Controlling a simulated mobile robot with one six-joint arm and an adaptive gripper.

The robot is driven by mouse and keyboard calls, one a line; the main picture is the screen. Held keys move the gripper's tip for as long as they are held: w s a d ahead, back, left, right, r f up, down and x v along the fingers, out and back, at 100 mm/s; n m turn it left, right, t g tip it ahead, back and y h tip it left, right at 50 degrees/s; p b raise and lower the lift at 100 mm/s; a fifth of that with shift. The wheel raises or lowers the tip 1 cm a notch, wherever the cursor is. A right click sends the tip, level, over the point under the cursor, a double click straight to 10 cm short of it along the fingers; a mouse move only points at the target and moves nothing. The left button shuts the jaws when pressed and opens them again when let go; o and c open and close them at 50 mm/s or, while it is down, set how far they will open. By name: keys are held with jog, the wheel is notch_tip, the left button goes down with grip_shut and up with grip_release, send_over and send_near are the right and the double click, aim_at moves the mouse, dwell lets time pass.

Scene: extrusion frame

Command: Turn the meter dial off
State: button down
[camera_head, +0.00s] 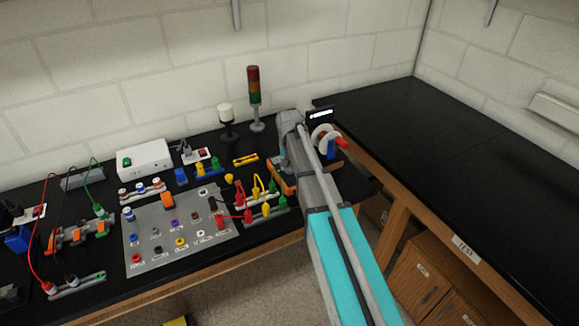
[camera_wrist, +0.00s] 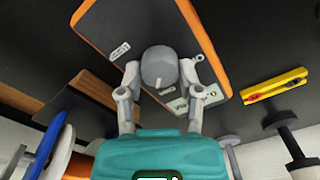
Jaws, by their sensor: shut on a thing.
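The meter, dark-faced with an orange rim (camera_wrist: 92,14), fills the upper middle of the wrist view. In the head view only part of its orange edge (camera_head: 287,187) shows beside my arm, which hides the rest. The round grey dial (camera_wrist: 159,64) stands up from its face. My gripper (camera_wrist: 159,74) is over the meter, with its two grey fingers shut on opposite sides of the dial. A small pale display (camera_wrist: 195,99) lies near the right finger, partly hidden. I cannot read the dial's setting.
A yellow bar (camera_head: 246,160) lies left of the meter. A red-and-green signal tower (camera_head: 254,98) and a white-capped lamp (camera_head: 226,120) stand behind. Plug leads and a grey jack panel (camera_head: 150,256) crowd the left. The black bench at right (camera_head: 480,160) is clear.

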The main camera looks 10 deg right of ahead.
jog(key=n, duration=0.5)
jog(key=shift+n, duration=0.3)
jog(key=n, duration=0.5)
jog(key=shift+s+a, duration=0.1)
jog(key=n, duration=0.5)
jog(key=shift+n, duration=0.4)
jog(key=n, duration=0.4)
jog(key=shift+n, duration=0.3)
jog(key=shift+c, duration=1.3)
grip_release()
jog(key=shift+m, duration=0.4)
